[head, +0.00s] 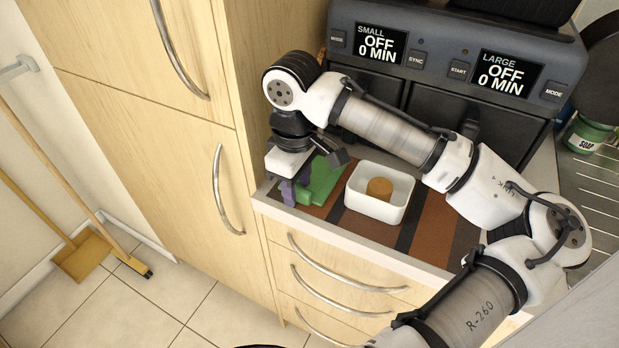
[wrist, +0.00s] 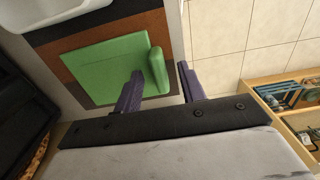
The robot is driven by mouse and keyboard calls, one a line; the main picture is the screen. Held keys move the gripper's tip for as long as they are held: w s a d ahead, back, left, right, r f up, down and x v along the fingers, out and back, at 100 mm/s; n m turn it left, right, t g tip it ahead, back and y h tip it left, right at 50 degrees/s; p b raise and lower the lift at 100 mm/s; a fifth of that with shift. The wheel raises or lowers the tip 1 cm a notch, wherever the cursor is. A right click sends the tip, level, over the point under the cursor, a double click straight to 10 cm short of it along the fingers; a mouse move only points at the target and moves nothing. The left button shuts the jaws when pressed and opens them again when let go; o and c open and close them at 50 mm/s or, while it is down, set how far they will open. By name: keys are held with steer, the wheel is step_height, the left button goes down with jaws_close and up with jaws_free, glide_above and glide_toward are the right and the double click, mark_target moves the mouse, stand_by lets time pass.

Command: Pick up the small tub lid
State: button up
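The small tub lid (head: 324,178) is a green flat square with a raised rounded bar along one edge. It lies on the striped mat at the counter's left end, and it also shows in the wrist view (wrist: 105,65). My gripper (head: 295,192) is at the lid's left side, its purple fingers pointing down. In the wrist view my gripper (wrist: 160,69) is open, with the lid's bar between the fingertips: one finger over the flat part, the other beyond the bar. I cannot tell whether either finger touches it. Part of the lid is hidden by my gripper in the head view.
A white tub (head: 370,207) with a brown round item (head: 380,187) inside stands right of the lid. The striped mat (head: 395,232) covers the counter. A dark two-drawer appliance (head: 460,60) stands behind. A tall wooden cabinet (head: 170,120) is at left.

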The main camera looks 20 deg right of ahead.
jaws_close()
stand_by(0.3)
